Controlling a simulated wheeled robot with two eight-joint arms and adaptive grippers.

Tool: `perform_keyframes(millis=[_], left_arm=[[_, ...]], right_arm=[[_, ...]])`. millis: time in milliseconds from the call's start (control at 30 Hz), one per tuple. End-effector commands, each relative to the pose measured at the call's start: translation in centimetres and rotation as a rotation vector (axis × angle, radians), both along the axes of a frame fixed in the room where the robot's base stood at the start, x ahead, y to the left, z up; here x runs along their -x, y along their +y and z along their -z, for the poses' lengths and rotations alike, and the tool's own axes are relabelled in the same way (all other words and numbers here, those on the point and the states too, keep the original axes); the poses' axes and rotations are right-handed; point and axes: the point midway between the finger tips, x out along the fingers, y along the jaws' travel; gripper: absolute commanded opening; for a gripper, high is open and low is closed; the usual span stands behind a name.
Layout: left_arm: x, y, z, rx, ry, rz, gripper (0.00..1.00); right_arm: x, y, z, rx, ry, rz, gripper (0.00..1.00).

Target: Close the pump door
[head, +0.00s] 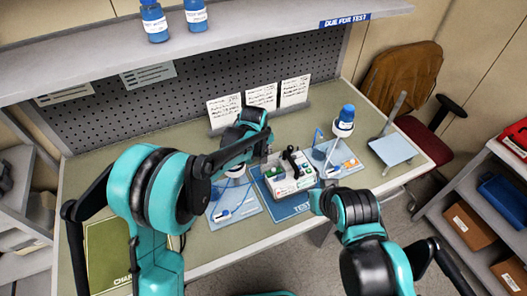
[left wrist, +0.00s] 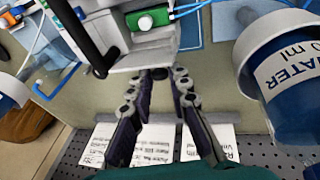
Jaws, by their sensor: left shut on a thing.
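The infusion pump (head: 291,184) is a pale box with green and red controls and a black handle on top, standing on a blue mat on the bench. In the left wrist view the pump (left wrist: 185,14) shows at the top, with a green button. My left gripper (head: 267,152) is at the pump's far side. In the left wrist view my left gripper (left wrist: 163,74) has its fingertips close together on the pale edge of the pump door (left wrist: 140,60). The exact grip is partly hidden. My right arm is bent in front of the pump's right side, its gripper hidden.
Printed cards (head: 262,96) stand behind. A shelf (head: 200,45) overhangs the bench. The bench's left front (head: 150,155) has some free room.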

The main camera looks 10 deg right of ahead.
Motion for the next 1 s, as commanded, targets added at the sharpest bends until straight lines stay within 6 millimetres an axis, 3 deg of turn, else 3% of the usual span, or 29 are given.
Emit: perform_keyframes(millis=[133, 167, 233, 633, 1000], left_arm=[[0.0, 0.0, 0.0, 0.000, 0.001, 0.000, 0.00], [0.0, 0.0, 0.0, 0.000, 0.001, 0.000, 0.23], [0.0, 0.0, 0.0, 0.000, 0.001, 0.000, 0.39], [0.2, 0.1, -0.7, 0.000, 0.001, 0.000, 0.39], [2.4, 1.2, -7.8, 0.000, 0.001, 0.000, 0.39]], right_arm=[[0.0, 0.0, 0.0, 0.000, 0.000, 0.000, 0.00], [0.0, 0.0, 0.0, 0.000, 0.000, 0.000, 0.00], [0.0, 0.0, 0.0, 0.000, 0.000, 0.000, 0.00], [0.0, 0.0, 0.0, 0.000, 0.000, 0.000, 0.00], [0.0, 0.0, 0.0, 0.000, 0.000, 0.000, 0.00]])
